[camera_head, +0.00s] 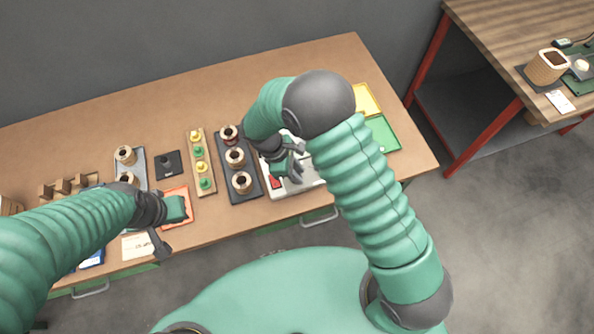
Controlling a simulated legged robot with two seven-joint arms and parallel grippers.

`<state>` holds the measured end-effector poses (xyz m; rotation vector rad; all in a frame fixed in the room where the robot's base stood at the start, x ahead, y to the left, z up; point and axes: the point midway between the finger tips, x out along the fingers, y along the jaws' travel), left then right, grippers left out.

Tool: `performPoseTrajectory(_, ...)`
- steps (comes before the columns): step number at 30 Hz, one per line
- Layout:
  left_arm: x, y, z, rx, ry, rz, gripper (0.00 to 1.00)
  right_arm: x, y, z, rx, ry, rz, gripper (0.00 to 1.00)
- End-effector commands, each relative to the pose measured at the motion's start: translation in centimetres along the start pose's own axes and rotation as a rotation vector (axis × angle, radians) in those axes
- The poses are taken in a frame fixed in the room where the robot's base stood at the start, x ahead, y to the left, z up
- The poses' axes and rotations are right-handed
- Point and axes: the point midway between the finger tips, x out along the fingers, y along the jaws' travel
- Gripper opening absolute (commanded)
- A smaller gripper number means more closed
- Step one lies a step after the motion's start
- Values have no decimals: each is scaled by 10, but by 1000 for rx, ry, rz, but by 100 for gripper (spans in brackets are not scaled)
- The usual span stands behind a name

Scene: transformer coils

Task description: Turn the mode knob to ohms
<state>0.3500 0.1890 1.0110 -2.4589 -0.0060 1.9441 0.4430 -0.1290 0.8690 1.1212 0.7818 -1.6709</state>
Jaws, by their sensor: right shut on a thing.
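The white meter (309,182) lies on the workbench, with a red patch (275,182) at its front left corner. My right gripper (293,168) reaches down over the meter and is shut on the mode knob. The gripper and my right arm hide the knob and much of the meter, so the knob's setting cannot be read. My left gripper (172,227) is at the left over an orange tray (180,194), with its fingers apart and nothing visible between them.
A dark rack with several copper coils (235,156) stands just left of the meter. Beside it is a strip with yellow and green buttons (200,153). Yellow (368,98) and green (383,134) trays lie at the right. A second table (500,30) stands apart at the far right.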

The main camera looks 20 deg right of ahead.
Motion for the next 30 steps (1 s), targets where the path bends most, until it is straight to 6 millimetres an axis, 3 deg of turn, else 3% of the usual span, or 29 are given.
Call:
performPoseTrajectory(20,-1,0,0,-1,0,0,0,-4,3,-3,8,10,6,0)
performPoseTrajectory(30,-4,0,-1,-1,0,0,0,-4,5,-3,132,13,-45,0)
